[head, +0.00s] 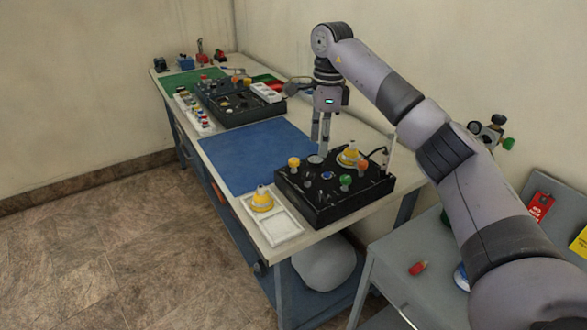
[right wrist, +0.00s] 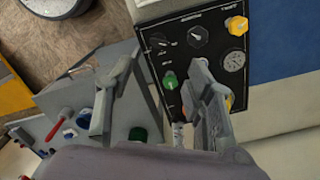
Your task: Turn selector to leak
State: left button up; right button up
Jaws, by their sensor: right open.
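The black trainer box (head: 318,210) sits at the near end of the long bench; its panel also shows in the right wrist view (right wrist: 185,62). The panel carries a dark knob with a white pointer (right wrist: 198,37), another dark knob (right wrist: 158,42), a yellow knob (right wrist: 237,25), a green knob (right wrist: 169,80) and a round gauge (right wrist: 234,61). The labels are too small to tell which knob is the selector. My right gripper (head: 319,152) is open and empty, pointing down over the far side of the box. One finger hides part of the panel. My left gripper is not in view.
A second black panel (head: 228,105) stands farther back. A grey side table (head: 400,270) stands at right.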

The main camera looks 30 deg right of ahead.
jog(key=r, duration=0.1)
send_over(322, 194)
notch_tip(322, 194, down, 4)
notch_tip(322, 194, down, 11)
jog(key=p, duration=0.2)
jog(key=shift+a+f+p, duration=0.1)
jog(key=shift+f+p, duration=0.1)
jog(key=shift+p, duration=0.1)
jog(key=shift+f, duration=0.55)
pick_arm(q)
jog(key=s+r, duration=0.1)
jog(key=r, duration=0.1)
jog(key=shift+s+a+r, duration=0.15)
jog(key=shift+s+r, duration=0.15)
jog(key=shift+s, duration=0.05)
pick_arm(e)
jog(key=shift+c, duration=0.5)
grip_shut()
